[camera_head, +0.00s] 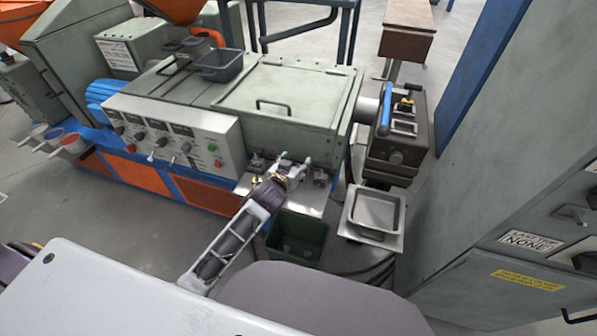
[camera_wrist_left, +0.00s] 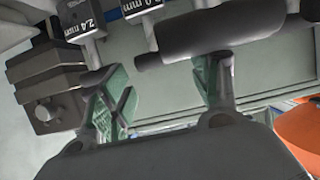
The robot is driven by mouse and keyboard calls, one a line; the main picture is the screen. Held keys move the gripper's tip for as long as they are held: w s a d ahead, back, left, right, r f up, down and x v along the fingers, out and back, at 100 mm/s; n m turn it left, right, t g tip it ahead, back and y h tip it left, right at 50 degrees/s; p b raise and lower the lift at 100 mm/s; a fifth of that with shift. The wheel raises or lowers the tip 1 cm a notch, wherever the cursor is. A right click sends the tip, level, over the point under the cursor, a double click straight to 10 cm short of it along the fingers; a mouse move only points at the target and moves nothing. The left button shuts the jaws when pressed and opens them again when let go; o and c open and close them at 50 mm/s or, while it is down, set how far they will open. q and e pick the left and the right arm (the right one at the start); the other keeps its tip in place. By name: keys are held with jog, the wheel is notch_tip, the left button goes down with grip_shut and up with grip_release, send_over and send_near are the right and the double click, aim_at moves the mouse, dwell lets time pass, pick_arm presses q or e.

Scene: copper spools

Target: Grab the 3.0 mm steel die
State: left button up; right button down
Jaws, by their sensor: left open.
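My left gripper (camera_head: 293,165) is over the front of a metal shelf (camera_head: 311,201) on the machine, its fingers spread. In the left wrist view the open gripper (camera_wrist_left: 165,85) has green pads and nothing clearly held between them. Two grey blocks there are marked 2.4 mm (camera_wrist_left: 85,22) and 2.0 mm (camera_wrist_left: 138,8), beyond the fingers at the top. No 3.0 mm mark can be read, so I cannot tell which piece is the steel die. A dark cylinder (camera_wrist_left: 225,35) crosses above the right finger; what it is I cannot tell. My right gripper is not in view.
The machine's control panel (camera_head: 172,138) is left of the shelf. A dark green bin (camera_head: 297,236) stands below it. A metal tray (camera_head: 375,213) is to the right, below a dark machine head (camera_head: 398,150). A grey cabinet (camera_head: 500,190) closes off the right side.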

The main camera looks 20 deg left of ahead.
aim_at(298, 158)
pick_arm(q)
jog(key=shift+x, duration=1.15)
jog(key=shift+w+f, duration=0.3)
jog(key=shift+w, duration=0.3)
jog(key=shift+w+f, duration=0.2)
jog(key=shift+w, duration=0.3)
jog(key=c, duration=1.4)
jog(key=shift+r, duration=0.1)
grip_shut()
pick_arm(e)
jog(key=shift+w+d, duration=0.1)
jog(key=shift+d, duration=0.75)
